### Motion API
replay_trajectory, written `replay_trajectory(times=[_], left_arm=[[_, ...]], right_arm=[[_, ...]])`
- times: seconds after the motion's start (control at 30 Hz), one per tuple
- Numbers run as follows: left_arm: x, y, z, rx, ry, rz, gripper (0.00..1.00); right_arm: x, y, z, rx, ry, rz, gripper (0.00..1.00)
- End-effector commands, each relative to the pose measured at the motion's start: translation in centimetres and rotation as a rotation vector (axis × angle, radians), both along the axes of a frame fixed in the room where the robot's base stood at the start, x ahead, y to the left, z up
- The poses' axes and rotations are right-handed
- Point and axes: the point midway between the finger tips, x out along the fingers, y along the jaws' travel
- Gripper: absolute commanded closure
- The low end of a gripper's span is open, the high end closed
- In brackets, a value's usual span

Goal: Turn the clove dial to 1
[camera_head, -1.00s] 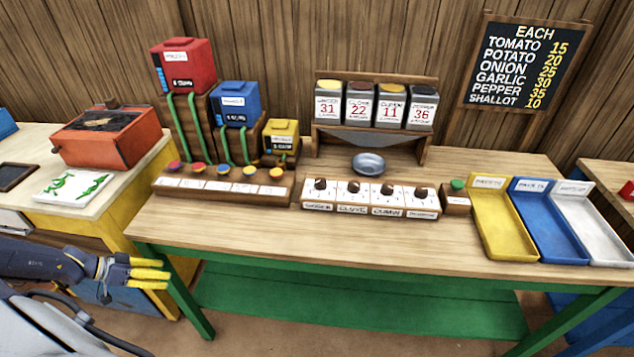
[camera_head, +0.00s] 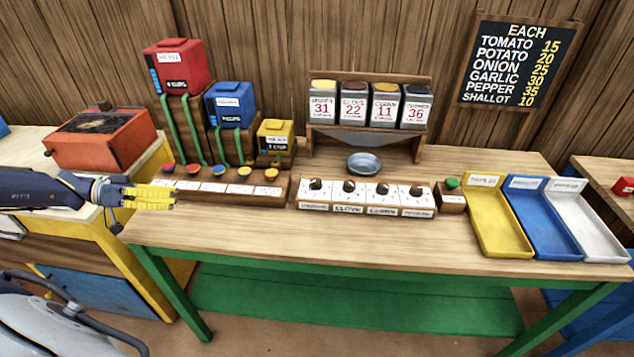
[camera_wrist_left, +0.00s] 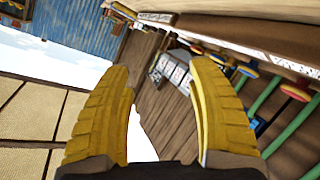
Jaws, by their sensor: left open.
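The clove dial (camera_head: 348,187) is a dark knob on a white plate, second from the left in a row of dials behind labels; the label under it (camera_head: 347,209) appears to read "CLOVE". Its exact setting is too small to read. My left gripper (camera_head: 172,197) has yellow fingers and is open and empty, over the left end of the table, well to the left of the dial. In the left wrist view its two fingers (camera_wrist_left: 160,95) stand apart with nothing between them. My right gripper is not in view.
A button panel (camera_head: 220,198) with coloured knobs lies between my left gripper and the dials. A small metal bowl (camera_head: 364,163) stands behind the dials. A green button box (camera_head: 451,197) and yellow tray (camera_head: 497,225) are to the right. The front table strip is clear.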

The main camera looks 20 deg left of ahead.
Motion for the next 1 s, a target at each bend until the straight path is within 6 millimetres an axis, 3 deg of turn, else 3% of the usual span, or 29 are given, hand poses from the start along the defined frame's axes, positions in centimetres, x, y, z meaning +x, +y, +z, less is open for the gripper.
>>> replay_trajectory(times=[0.1, 0.3, 0.6, 0.8, 0.9, 1.0], left_arm=[[3.4, -2.0, 5.5, -0.036, -0.147, -0.088, 0.41], [6.7, -4.9, 15.2, -0.058, -0.374, -0.242, 0.41], [7.3, -7.7, 29.0, -0.016, -0.665, -0.448, 0.41], [6.3, -8.6, 35.1, 0.032, -0.791, -0.534, 0.41], [6.1, -9.1, 36.7, 0.059, -0.831, -0.567, 0.41], [6.8, -10.0, 37.1, 0.089, -0.856, -0.6, 0.41]], right_arm=[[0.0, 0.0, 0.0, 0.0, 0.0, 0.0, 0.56], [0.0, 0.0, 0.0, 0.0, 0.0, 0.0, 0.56], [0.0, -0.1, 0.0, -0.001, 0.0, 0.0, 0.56], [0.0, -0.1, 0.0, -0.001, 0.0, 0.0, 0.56], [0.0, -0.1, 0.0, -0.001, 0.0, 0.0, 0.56], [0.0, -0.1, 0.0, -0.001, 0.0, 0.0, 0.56]])
